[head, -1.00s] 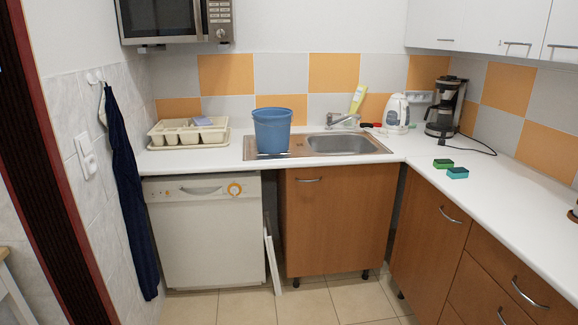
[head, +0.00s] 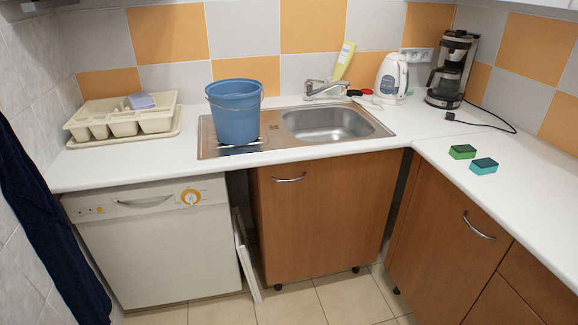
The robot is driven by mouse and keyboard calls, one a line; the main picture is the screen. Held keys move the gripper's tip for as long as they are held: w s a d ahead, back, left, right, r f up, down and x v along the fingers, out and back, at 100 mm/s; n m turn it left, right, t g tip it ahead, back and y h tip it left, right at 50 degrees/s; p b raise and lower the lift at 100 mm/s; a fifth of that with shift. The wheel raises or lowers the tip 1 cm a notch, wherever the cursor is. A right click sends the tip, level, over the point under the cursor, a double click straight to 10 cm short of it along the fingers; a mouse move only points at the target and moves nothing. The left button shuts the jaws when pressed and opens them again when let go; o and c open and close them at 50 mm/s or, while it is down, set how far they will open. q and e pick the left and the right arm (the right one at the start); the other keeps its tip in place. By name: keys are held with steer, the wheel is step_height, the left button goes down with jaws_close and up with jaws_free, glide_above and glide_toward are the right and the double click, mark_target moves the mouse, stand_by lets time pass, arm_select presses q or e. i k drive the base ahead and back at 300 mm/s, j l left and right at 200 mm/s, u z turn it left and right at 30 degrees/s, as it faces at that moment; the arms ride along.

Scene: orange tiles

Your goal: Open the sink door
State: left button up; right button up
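The sink door (head: 322,225) is a brown wooden cabinet front below the sink. It is shut. Its curved metal handle (head: 288,179) sits near the top left of the door. The steel sink (head: 330,124) is set in the white counter above it. Neither of my grippers shows in the head view.
A blue bucket (head: 236,115) stands on the sink's drainboard. A white dishwasher (head: 160,245) is left of the door, with a white panel (head: 245,255) leaning in the gap between. Brown cabinets (head: 445,235) stand at the right. The tiled floor (head: 330,300) in front looks clear.

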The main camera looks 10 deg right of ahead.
mark_target(320, 216)
steer(key=i+l+u, duration=0.1)
steer(key=i, duration=0.95)
